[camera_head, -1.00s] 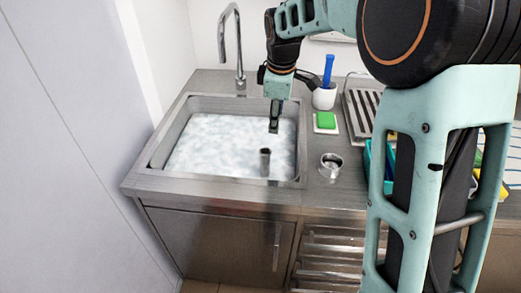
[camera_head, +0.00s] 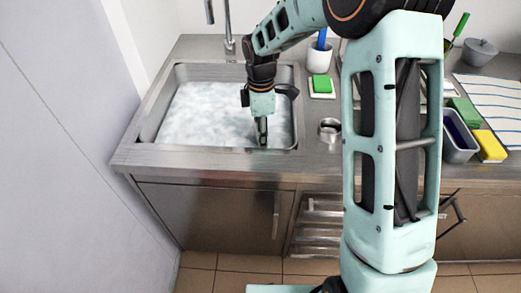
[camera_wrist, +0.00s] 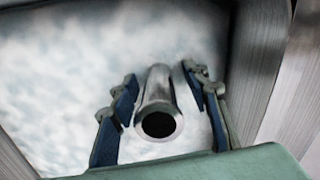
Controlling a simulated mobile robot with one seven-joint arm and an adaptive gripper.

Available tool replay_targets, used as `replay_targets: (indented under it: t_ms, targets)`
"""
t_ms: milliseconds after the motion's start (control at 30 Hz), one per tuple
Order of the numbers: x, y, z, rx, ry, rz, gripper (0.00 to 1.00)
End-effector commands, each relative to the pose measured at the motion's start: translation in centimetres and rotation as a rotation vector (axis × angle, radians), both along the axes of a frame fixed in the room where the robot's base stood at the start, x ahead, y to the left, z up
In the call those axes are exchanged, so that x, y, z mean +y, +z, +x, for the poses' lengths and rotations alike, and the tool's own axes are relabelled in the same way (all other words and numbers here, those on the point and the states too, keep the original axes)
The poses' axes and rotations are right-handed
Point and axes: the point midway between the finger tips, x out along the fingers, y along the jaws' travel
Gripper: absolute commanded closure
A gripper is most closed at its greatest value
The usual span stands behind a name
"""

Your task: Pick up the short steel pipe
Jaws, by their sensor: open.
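The short steel pipe (camera_wrist: 155,95) is a shiny hollow tube with a dark open end facing the wrist camera. It stands up from the white suds in the sink (camera_head: 164,138), and the suds hide its lower end. My gripper (camera_head: 262,132) points down into the near right part of the sink. In the wrist view its two dark fingers (camera_wrist: 160,78) are spread, one on each side of the pipe, with visible gaps. In the head view my gripper covers most or all of the pipe.
The sink's front and right walls are close to my gripper. A short round steel ring or cup (camera_head: 329,131) stands on the counter right of the sink. Behind it are a green sponge (camera_head: 321,84) and a white cup (camera_head: 320,58). The tap (camera_head: 229,25) rises behind the sink.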

Motion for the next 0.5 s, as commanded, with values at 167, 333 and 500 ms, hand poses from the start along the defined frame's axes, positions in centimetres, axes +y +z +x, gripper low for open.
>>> replay_targets:
  t_ms: [167,333,500]
  targets:
    - [0.0,-2.6,-0.1,0.002,-0.001,0.0,0.57]
    - [0.0,-3.0,0.0,0.0,0.0,0.0,0.57]
    - [0.0,-3.0,0.0,0.0,-0.001,0.0,0.61]
